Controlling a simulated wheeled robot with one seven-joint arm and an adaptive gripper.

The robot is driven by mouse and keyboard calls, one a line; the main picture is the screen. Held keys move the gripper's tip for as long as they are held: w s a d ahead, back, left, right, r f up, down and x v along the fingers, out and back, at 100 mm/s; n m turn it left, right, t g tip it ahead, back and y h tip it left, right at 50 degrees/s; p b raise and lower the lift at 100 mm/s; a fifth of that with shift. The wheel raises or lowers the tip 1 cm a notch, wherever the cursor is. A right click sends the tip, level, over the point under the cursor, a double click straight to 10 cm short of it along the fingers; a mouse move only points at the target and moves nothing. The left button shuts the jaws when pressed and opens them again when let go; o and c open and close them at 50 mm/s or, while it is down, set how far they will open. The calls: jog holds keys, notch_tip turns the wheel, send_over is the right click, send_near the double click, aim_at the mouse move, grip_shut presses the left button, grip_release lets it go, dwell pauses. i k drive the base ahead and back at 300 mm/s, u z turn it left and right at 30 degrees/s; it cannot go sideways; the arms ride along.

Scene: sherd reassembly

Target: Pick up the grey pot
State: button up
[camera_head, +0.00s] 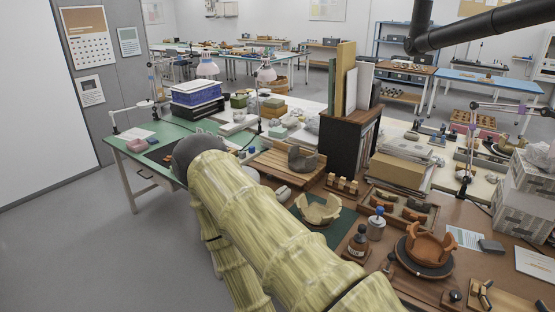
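A broken dark grey pot (303,159) with a jagged rim stands on a wooden board (268,159) near the middle of the view. My pale yellow, ribbed arm crosses the foreground from the lower right up to a dark rounded part left of the board. My gripper's fingers do not show. The near left part of the board is close to the arm in the picture, and the grey pot itself is in clear view.
A cream broken pot (318,208) sits on a green mat right of my arm. An orange broken pot (427,247) is at the lower right, with dark bottles (357,243) nearby. A dark wooden rack (343,142) stands right of the grey pot. A green table (125,148) lies left.

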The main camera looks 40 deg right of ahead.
aim_at(297, 162)
jog(key=u, duration=0.2)
jog(key=i, duration=1.6)
jog(key=z, duration=0.35)
jog(key=i, duration=1.1)
jog(key=z, duration=1.75)
jog(key=i, duration=0.65)
jog(key=z, duration=0.6)
